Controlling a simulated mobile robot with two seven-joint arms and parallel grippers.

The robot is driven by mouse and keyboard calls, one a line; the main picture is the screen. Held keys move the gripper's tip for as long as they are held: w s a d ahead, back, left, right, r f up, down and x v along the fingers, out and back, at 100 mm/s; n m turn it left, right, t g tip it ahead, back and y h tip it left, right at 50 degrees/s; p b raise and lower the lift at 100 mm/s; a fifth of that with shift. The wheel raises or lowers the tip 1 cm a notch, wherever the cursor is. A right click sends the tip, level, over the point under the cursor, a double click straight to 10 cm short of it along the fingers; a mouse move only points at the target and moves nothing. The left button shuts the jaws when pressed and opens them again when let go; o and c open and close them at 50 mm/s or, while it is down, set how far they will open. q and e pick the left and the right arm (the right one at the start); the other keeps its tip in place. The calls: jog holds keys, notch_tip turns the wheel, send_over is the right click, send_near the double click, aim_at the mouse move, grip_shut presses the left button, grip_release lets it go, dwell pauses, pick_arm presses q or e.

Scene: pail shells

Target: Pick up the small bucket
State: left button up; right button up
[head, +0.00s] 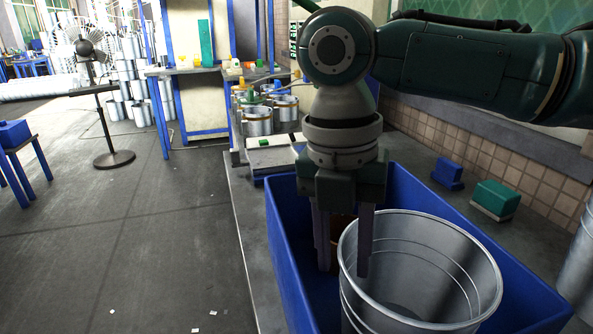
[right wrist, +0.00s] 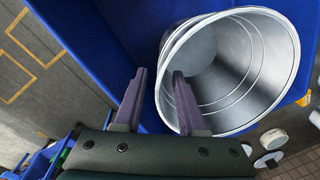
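A silver metal bucket (head: 430,265) stands in a blue crate (head: 290,262), its round mouth open upward. The bucket also fills the upper right of the right wrist view (right wrist: 245,75). My right gripper (head: 343,272) points down at the bucket's left rim. Its two fingers are apart and empty: one is outside the bucket, the other over or inside the mouth. In the right wrist view the rim passes between the fingertips (right wrist: 159,73). I cannot tell whether either finger touches the wall. The bucket's lower part is hidden. My left gripper is not in view.
A brownish object (head: 341,254) sits in the crate behind my gripper, mostly hidden. A blue block (head: 448,175) and a green block (head: 495,199) lie on the counter by the tiled wall. Several metal pails (head: 257,121) stand farther back. The floor at left is open.

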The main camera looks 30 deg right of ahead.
jog(key=f, duration=0.5)
jog(key=shift+s+d+f, duration=0.1)
jog(key=shift+s+d, duration=0.05)
jog(key=shift+d, duration=0.15)
grip_shut()
dwell(1.0)
